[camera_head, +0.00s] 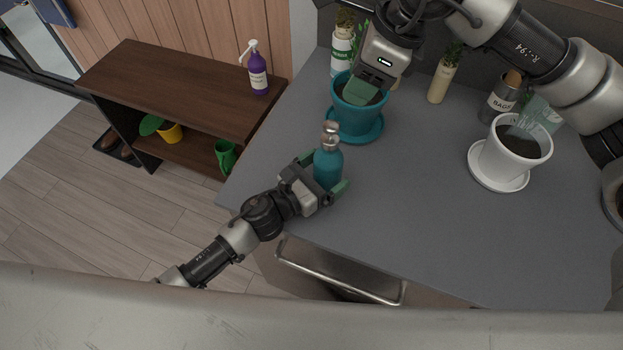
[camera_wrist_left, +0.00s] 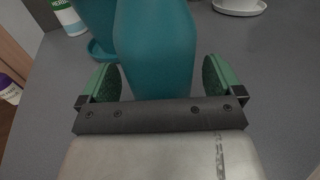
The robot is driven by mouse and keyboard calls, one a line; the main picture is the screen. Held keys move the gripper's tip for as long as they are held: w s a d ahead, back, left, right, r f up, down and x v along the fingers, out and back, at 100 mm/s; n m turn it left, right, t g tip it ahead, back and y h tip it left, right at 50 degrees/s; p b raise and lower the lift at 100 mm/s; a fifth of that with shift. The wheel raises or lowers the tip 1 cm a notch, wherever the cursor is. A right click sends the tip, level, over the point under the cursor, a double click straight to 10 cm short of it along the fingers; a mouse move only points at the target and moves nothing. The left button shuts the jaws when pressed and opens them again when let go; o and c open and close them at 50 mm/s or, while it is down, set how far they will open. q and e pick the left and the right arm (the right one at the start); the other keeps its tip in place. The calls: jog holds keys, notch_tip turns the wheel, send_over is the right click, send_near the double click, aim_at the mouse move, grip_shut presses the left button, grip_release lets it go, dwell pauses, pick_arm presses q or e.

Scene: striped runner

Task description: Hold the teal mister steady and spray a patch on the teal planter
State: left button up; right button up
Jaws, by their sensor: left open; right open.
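The teal mister (camera_head: 328,166), with a silver spray head, stands upright on the grey counter. My left gripper (camera_head: 326,176) is open with its green-padded fingers on either side of the mister. In the left wrist view the mister (camera_wrist_left: 155,50) rises between the fingers (camera_wrist_left: 161,80), with gaps at both sides. The teal planter (camera_head: 356,121) holds dark soil and sits on a teal saucer (camera_head: 372,134) just behind the mister. My right gripper (camera_head: 364,92) is open above the planter, its green fingers partly covering the soil; whether it touches the planter is unclear.
A white planter (camera_head: 512,155) on a white saucer (camera_head: 484,176) stands to the right. Bottles and jars, one a cream bottle (camera_head: 441,82), line the back. A wooden shelf (camera_head: 180,85) with a purple pump bottle (camera_head: 258,74) is at left.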

pick_arm(q)
jog(key=shift+w+d, duration=0.15)
jog(key=shift+d, duration=0.05)
jog(key=c, duration=1.1)
jog(key=shift+c, duration=0.3)
pick_arm(e)
grip_shut()
dwell(0.8)
